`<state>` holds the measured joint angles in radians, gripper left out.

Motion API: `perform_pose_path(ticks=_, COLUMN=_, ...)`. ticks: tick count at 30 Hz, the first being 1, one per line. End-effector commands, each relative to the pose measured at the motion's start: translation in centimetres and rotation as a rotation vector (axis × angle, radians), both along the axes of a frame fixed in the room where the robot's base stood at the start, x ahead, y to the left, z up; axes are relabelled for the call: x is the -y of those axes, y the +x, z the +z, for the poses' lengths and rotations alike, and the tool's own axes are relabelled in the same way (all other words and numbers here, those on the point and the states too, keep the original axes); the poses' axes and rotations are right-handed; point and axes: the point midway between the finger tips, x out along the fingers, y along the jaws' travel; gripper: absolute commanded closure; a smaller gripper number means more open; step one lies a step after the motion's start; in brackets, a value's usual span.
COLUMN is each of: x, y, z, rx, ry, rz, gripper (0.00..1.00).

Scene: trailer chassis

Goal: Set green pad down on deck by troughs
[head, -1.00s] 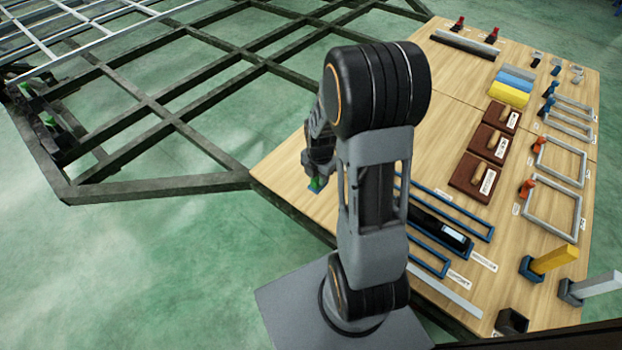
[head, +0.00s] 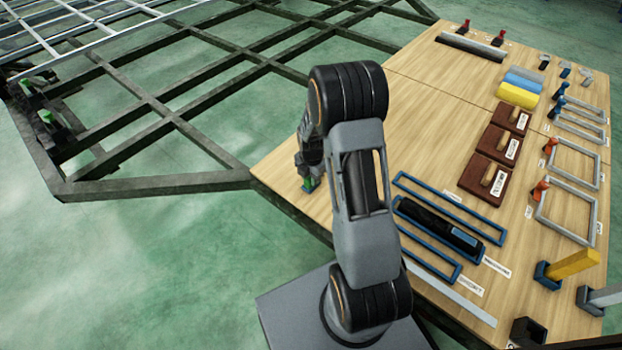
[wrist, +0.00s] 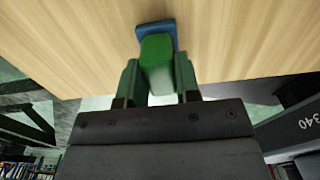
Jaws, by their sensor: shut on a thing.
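The green pad (wrist: 156,62) is between the two green fingers of my gripper (wrist: 158,85) in the wrist view. The gripper is shut on it. A blue piece (wrist: 156,32) shows at the pad's far end, over or against the wooden deck (wrist: 230,35); I cannot tell whether it touches the wood. In the head view my gripper (head: 309,184) is at the left edge of the deck (head: 410,95), with a little green showing, mostly hidden by my arm. The blue-framed troughs (head: 448,202) lie on the deck to the right of my arm.
Brown blocks with handles (head: 485,177) and grey frames (head: 568,220) stand farther right. A dark metal chassis frame (head: 150,185) is at left. The deck's left and middle part is clear.

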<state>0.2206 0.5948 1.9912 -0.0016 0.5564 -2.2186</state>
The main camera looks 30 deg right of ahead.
Motion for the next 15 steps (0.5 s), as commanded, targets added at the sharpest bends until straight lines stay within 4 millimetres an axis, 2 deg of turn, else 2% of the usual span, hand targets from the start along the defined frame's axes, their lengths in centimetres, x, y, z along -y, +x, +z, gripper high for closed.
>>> perform_pose_path(ticks=12, x=0.02, y=0.03, z=-0.52, rx=0.001, ry=0.0, rz=0.0, gripper=0.89)
perform_pose_path(ticks=13, x=0.01, y=0.02, z=-0.4, rx=0.001, ry=0.0, rz=0.0, gripper=0.67)
perform_pose_path(ticks=15, x=0.01, y=0.02, z=-0.38, rx=0.001, ry=0.0, rz=0.0, gripper=0.6)
